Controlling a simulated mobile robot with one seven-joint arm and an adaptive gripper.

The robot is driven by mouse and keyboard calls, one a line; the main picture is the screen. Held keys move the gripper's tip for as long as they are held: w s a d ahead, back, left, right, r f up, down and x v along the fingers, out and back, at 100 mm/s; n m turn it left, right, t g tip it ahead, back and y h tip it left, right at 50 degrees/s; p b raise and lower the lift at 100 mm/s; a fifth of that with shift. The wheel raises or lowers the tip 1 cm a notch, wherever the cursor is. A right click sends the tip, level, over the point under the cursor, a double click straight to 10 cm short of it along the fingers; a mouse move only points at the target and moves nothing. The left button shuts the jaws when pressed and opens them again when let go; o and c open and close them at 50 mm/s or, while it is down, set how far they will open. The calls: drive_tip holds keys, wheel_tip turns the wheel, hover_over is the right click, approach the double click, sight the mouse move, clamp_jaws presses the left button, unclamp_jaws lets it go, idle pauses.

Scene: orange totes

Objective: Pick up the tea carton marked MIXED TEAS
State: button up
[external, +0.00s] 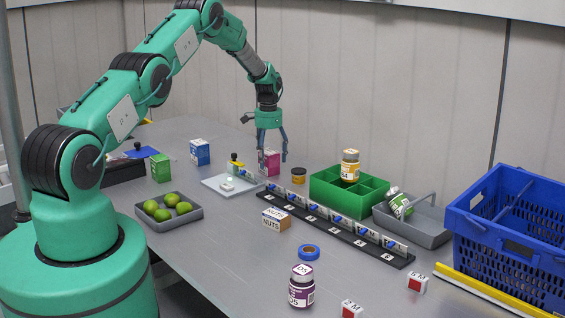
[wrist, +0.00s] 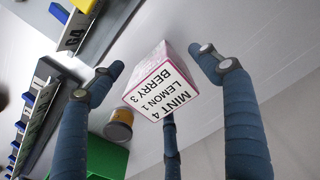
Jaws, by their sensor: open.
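A pink-and-white carton (external: 270,166) stands on the table below my gripper (external: 271,152). In the wrist view the carton (wrist: 160,85) shows a white face printed MINT 4, LEMON 1, BERRY 3; I cannot read MIXED TEAS on it. My gripper (wrist: 160,62) is open, its blue fingers spread around the carton in that view, with one finger partly hidden behind it. No finger is seen closed on the carton. In the external view the fingertips partly cover it.
An orange-lidded jar (external: 298,176) stands close to the carton's right, with a green divided bin (external: 325,196) beyond. A black rack (external: 335,230) of labelled slots runs in front. A white board (external: 222,190) lies to the left. Blue (external: 200,152) and green (external: 160,168) cartons stand further left.

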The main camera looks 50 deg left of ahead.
drive_tip(key=c, duration=2)
drive_tip(key=shift+o, duration=0.2)
drive_tip(key=shift+r, duration=0.15)
drive_tip(key=shift+r, duration=4.85)
